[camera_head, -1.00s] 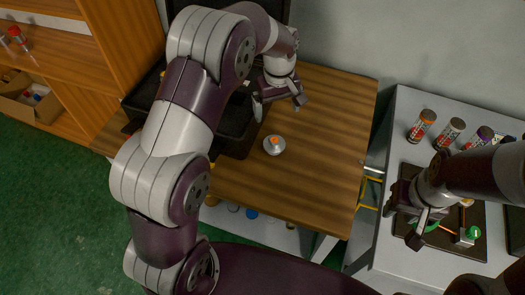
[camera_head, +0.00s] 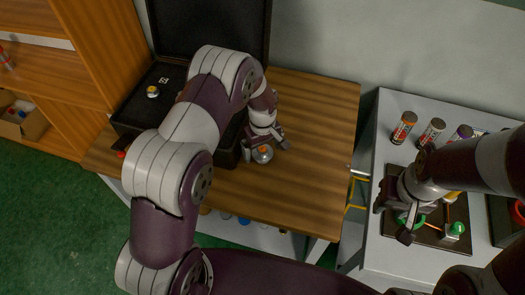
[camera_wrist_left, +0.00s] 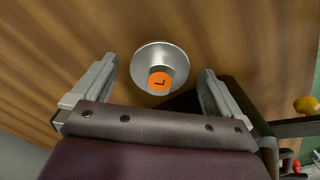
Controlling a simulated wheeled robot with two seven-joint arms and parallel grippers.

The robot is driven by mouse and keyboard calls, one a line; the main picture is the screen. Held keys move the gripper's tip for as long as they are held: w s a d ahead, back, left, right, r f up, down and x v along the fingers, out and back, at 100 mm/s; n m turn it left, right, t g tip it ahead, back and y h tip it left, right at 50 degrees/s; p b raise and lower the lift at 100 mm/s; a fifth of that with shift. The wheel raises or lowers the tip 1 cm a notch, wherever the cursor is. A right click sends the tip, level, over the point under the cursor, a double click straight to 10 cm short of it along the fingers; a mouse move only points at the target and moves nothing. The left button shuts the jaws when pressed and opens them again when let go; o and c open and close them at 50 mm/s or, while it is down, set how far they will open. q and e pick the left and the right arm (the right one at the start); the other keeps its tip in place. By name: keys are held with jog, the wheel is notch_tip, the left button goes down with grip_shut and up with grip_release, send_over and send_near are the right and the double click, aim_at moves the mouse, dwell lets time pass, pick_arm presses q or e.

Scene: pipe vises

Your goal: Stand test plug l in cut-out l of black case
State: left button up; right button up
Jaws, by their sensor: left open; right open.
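Test plug l (camera_wrist_left: 160,66) is a silvery round plug with an orange top marked with a letter, standing on the wooden table. In the head view the plug (camera_head: 262,154) is just right of the black case. My left gripper (camera_head: 266,144) is open above the plug, which shows between its fingers in the left wrist view (camera_wrist_left: 158,85); nothing is gripped. The black case (camera_head: 135,105) lies open on the table with its lid up at the back. My left arm covers much of it, and I cannot make out cut-out l. My right gripper (camera_head: 405,210) is open over the grey bench.
Another plug with a yellowish top (camera_head: 152,91) stands in the case's left part. The grey bench (camera_head: 380,255) at the right holds several capped cylinders (camera_head: 403,127) and a dark tray (camera_head: 462,240). The wooden table (camera_head: 310,190) is clear right of the plug.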

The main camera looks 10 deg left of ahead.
pick_arm(q)
jog(key=c, duration=1.4)
jog(key=shift+o, duration=0.2)
jog(key=shift+r, duration=0.1)
